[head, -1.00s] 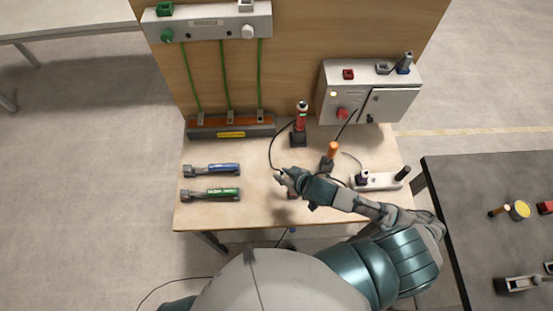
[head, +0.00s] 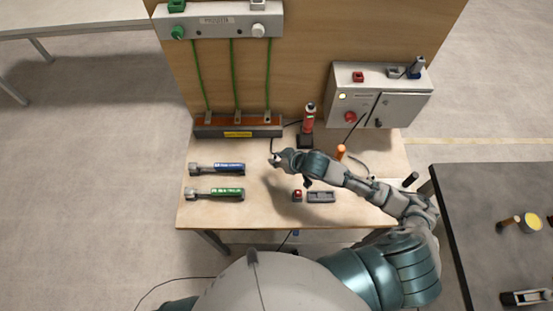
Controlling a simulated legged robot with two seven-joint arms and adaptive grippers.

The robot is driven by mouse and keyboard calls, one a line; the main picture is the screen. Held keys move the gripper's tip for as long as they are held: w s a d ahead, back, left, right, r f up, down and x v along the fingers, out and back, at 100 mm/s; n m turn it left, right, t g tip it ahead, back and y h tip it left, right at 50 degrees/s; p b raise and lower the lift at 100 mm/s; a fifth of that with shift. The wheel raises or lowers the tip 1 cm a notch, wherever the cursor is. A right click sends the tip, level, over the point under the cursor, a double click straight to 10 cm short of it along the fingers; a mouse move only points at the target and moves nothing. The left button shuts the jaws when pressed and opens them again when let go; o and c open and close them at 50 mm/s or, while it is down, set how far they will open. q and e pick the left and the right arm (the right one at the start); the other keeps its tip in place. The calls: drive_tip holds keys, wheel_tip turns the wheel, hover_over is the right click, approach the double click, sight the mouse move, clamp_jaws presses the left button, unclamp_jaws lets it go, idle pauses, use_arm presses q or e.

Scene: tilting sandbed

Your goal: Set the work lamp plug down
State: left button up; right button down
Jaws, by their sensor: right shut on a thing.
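The red work lamp (head: 308,122) stands upright on a dark base near the back of the wooden bench. Its thin dark cable (head: 273,143) runs left and down to my right gripper (head: 275,159). My right gripper is above the middle of the bench, left of and nearer than the lamp, and is shut. The work lamp plug is at its fingers, too small and covered to make out clearly. I cannot tell whether it touches the bench. My left gripper is not in view.
Blue (head: 217,168) and green (head: 215,194) torque tools lie at left. A red button (head: 297,195) and grey tray (head: 321,197) sit in front of my right arm. An orange handle (head: 341,152) is behind it; my forearm mostly hides the power strip. A control box (head: 378,105) stands at the back right.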

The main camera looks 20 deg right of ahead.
drive_tip(key=shift+w, duration=0.4)
drive_tip(key=shift+w+d+f, duration=0.15)
drive_tip(key=shift+f, duration=0.5)
drive_tip(key=shift+w+d+f, duration=0.1)
drive_tip(key=shift+d+f, duration=0.05)
drive_tip(key=shift+f, duration=0.45)
drive_tip(key=shift+w+d+f, duration=0.15)
drive_tip(key=shift+f, duration=0.5)
drive_tip(key=shift+a, duration=0.1)
drive_tip(key=shift+a, duration=0.15)
drive_tip(key=c, duration=0.9)
unclamp_jaws()
drive_tip(key=shift+s+d+r, duration=0.1)
drive_tip(key=shift+d+r, duration=0.05)
drive_tip(key=shift+d, duration=0.05)
drive_tip(key=v, duration=1.1)
drive_tip(key=shift+s+d+r, duration=0.1)
drive_tip(key=shift+s+r, duration=0.15)
